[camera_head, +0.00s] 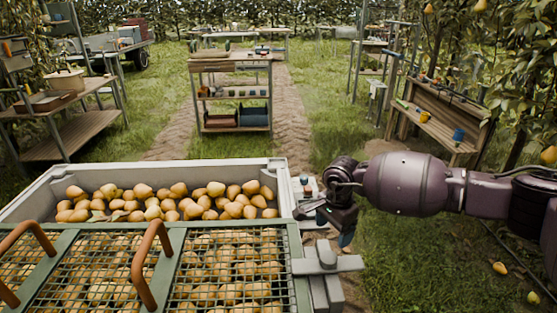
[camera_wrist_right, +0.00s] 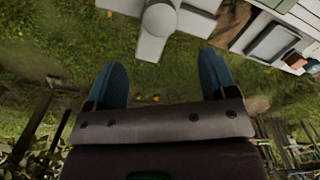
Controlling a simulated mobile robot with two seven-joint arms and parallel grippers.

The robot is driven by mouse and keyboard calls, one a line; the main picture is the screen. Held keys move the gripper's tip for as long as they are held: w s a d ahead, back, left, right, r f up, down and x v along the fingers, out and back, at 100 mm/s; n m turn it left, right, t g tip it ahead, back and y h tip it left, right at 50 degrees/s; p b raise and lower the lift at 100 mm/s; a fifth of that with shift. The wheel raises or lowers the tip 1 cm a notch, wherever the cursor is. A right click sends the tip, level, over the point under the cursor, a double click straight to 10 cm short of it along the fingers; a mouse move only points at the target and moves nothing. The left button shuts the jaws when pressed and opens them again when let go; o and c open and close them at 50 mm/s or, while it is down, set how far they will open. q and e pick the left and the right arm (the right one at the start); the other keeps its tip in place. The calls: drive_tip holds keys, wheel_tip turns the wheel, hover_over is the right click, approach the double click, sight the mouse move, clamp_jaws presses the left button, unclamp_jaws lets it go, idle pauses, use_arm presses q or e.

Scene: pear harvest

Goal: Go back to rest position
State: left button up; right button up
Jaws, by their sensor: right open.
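My right arm comes in from the right in the head view. Its gripper (camera_head: 345,235) hangs just to the right of the pear crate's corner, above the grass. In the right wrist view the two blue fingers of this gripper (camera_wrist_right: 163,82) stand wide apart with nothing between them. Grass shows below the fingers. My left gripper does not show in either view.
A large pale crate (camera_head: 180,168) full of pears (camera_head: 165,200) stands in front, partly under a green mesh lid (camera_head: 150,230) with orange handles. A wooden shelf cart (camera_head: 231,92) stands behind. A bench (camera_head: 440,112) stands at right. Fallen pears (camera_head: 500,268) lie on open grass at right.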

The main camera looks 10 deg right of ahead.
drive_tip(key=s+a+f+m+g+y+p, duration=0.2)
drive_tip(key=s+a+f+m+y, duration=0.15)
drive_tip(key=s+a+y, duration=0.75)
drive_tip(key=s+a+r+m+t+y+p, duration=0.3)
drive_tip(key=s+a+r+m+t+y, duration=0.25)
drive_tip(key=s+a+m, duration=0.6)
drive_tip(key=d+m+t+h+p, duration=0.3)
drive_tip(key=d+m+t+h, duration=0.7)
drive_tip(key=m, duration=1.5)
use_arm(q)
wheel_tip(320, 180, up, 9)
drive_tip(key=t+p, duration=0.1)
drive_tip(key=p, duration=0.1)
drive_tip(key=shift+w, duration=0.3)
use_arm(e)
drive_tip(key=s+d+f+m+g+h, duration=0.1)
drive_tip(key=s+d+f+m+h, duration=0.2)
drive_tip(key=s+d+m, duration=0.4)
drive_tip(key=s+d+f+m+g+h, duration=0.1)
drive_tip(key=s+d+f+m+h, duration=0.2)
drive_tip(key=s+d+m, duration=0.5)
drive_tip(key=shift+s+f+m, duration=0.65)
drive_tip(key=shift+s+m, duration=0.35)
drive_tip(key=shift+s, duration=0.1)
